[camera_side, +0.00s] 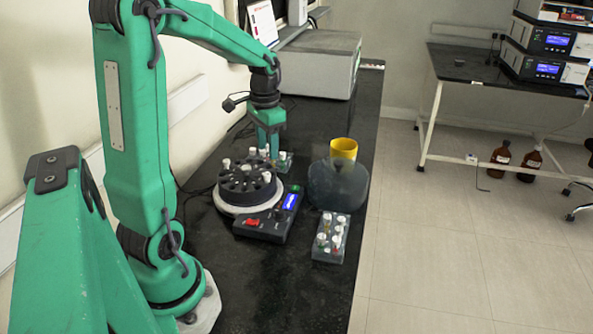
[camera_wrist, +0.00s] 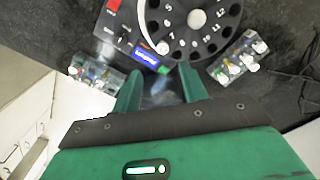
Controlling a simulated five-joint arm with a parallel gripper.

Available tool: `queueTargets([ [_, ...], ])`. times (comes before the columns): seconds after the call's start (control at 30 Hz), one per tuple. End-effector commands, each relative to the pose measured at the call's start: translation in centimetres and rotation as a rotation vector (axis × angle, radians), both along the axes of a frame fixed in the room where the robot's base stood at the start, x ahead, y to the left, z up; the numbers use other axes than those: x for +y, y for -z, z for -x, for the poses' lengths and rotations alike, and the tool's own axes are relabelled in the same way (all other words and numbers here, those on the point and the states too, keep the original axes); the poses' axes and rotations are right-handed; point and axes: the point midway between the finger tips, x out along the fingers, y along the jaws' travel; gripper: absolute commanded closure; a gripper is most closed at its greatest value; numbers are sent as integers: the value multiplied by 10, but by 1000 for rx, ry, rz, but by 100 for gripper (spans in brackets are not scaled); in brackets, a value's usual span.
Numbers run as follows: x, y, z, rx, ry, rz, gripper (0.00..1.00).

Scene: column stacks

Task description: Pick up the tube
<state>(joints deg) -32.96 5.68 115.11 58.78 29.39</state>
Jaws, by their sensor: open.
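My gripper (camera_side: 268,143) points down beyond the round rotor in the side view, close to a small tube rack (camera_side: 284,162). In the wrist view my gripper (camera_wrist: 160,82) shows two green fingers spread apart. Between them I see only a pale blur and dark bench, with no clear tube. Another small rack (camera_side: 331,238) with white-capped tubes (camera_side: 321,238) stands at the front right. The wrist view shows one rack (camera_wrist: 97,76) left of the fingers and one rack (camera_wrist: 237,57) to the right. Which tube is meant, I cannot tell.
The dark numbered rotor (camera_side: 247,184) holds several white-topped tubes on a white base. A control box (camera_side: 270,220) with a blue display sits beside it. A bluish-grey container (camera_side: 338,187) with a yellow cup (camera_side: 343,148) stands right. A grey instrument (camera_side: 315,63) is at the back.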

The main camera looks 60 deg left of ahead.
Motion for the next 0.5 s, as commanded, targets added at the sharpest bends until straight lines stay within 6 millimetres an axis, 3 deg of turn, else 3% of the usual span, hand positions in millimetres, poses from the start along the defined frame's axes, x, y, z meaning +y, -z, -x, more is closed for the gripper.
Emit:
queueTargets([
  [0.27,4,4,0,8,-1,4,57],
  [0.5,4,22,1,9,-1,6,57],
])
